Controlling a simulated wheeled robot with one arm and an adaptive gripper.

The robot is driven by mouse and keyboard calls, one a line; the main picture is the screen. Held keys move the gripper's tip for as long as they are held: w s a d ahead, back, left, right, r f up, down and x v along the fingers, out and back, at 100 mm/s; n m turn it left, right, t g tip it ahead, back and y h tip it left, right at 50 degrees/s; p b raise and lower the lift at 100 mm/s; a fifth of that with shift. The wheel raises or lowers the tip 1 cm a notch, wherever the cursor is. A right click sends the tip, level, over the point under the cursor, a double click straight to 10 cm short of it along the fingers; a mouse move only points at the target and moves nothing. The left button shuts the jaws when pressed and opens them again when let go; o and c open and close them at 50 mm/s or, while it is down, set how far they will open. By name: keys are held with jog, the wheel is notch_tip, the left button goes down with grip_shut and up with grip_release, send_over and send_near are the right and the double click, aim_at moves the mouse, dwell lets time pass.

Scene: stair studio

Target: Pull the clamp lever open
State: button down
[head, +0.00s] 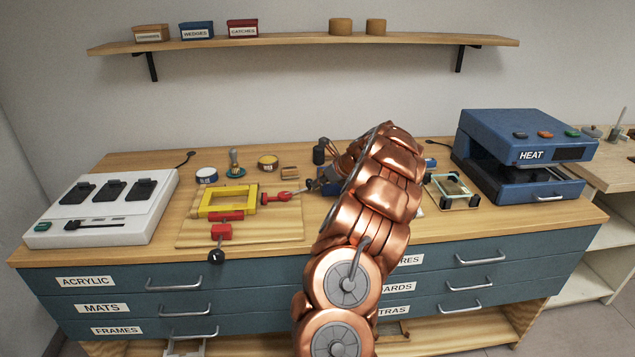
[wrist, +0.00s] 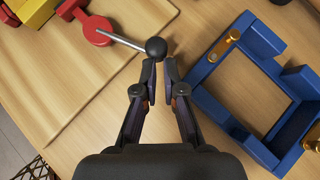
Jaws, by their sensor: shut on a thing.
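A yellow frame (head: 228,201) lies on a wooden board (head: 280,230) on the bench. A red clamp (head: 277,197) sits at its right side; in the wrist view its red body (wrist: 98,30) carries a thin metal lever (wrist: 125,41) ending in a black ball knob (wrist: 156,48). My gripper (wrist: 160,66) is shut on this knob at the fingertips; in the head view my copper arm partly hides it. A second red clamp (head: 221,231) stands at the front of the board, its black knob (head: 217,256) hanging past the bench's front edge.
A blue frame (wrist: 205,97) with brass pins lies just right of my gripper. A white panel (head: 100,210) stands at the bench's left, a blue heat press (head: 520,155) at the right. Small pots and tools (head: 268,162) stand behind the board. A shelf (head: 300,43) hangs above.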

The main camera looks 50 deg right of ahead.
jog(key=shift+w+a+r, duration=0.1)
jog(key=shift+w+r, duration=0.2)
jog(key=shift+w, duration=0.05)
jog(key=shift+s+p, duration=0.25)
jog(key=shift+p, duration=0.1)
jog(key=s+p, duration=0.1)
jog(key=s, duration=0.3)
jog(key=shift+s, duration=0.4)
jog(key=b+v, duration=0.1)
jog(key=v, duration=0.8)
jog(key=shift+b, duration=0.3)
